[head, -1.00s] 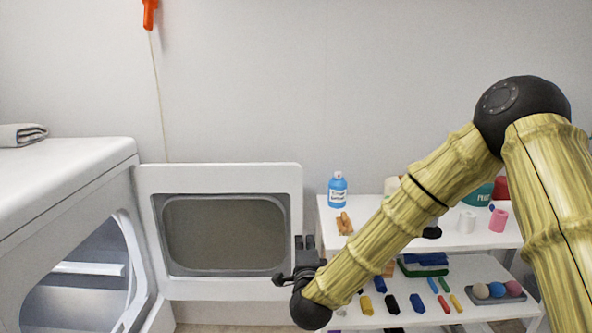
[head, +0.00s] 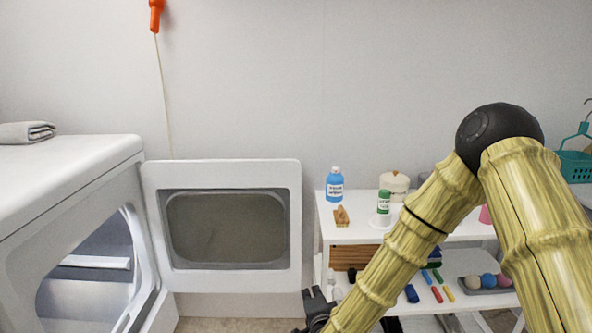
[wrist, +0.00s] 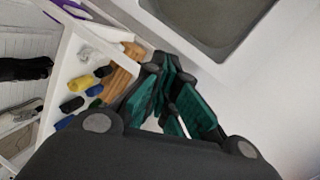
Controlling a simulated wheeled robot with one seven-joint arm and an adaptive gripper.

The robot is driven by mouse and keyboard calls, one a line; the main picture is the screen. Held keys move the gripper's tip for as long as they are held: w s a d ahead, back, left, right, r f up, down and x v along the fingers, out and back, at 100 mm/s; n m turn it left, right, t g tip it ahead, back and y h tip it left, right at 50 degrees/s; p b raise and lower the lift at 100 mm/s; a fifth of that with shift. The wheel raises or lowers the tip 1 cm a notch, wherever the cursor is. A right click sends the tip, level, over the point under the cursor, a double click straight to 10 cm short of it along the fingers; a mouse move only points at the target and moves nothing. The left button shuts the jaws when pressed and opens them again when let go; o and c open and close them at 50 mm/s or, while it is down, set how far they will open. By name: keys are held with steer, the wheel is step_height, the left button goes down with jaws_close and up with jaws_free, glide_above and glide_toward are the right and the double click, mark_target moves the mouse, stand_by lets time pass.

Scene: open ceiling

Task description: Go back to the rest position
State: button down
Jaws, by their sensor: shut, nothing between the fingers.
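My gripper (head: 318,300) is low in the head view, at the bottom edge between the open washer door and the shelf. In the wrist view its dark fingers with green pads (wrist: 172,88) are close together with nothing held. My bamboo-patterned arm reaches down from the right in the head view and hides part of the shelf. The white front-loading machine (head: 62,190) stands at the left with its door (head: 228,172) swung wide open. The door's grey window also shows at the top of the wrist view (wrist: 215,25).
A white shelf unit (head: 335,230) at the right carries a blue bottle (head: 335,186), a green-labelled bottle (head: 384,203) and a lidded jar (head: 396,183). Colourful small items lie on its lower level.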

steer(key=s+d+f+n+g, duration=0.3)
steer(key=s+d+f, duration=0.1)
steer(key=s+f, duration=0.6)
steer(key=s+d+f+n+g, duration=0.35)
steer(key=s+f, duration=0.45)
steer(key=f, duration=0.3)
steer(key=s+d+f+n+g+h, duration=0.1)
steer(key=s+d+f+n+g, duration=0.3)
steer(key=s, duration=0.9)
steer(key=s+d+f+n+g+h, duration=0.15)
steer(key=s+d+f+g, duration=0.35)
steer(key=s, duration=0.7)
step_height(320, 180, up, 27)
steer(key=s+d+n+p, duration=0.1)
steer(key=p, duration=2.7)
steer(key=shift+d+r+t+y, duration=0.2)
steer(key=shift+d+t+y, duration=0.15)
steer(key=shift+t, duration=0.1)
steer(key=shift+s, duration=0.1)
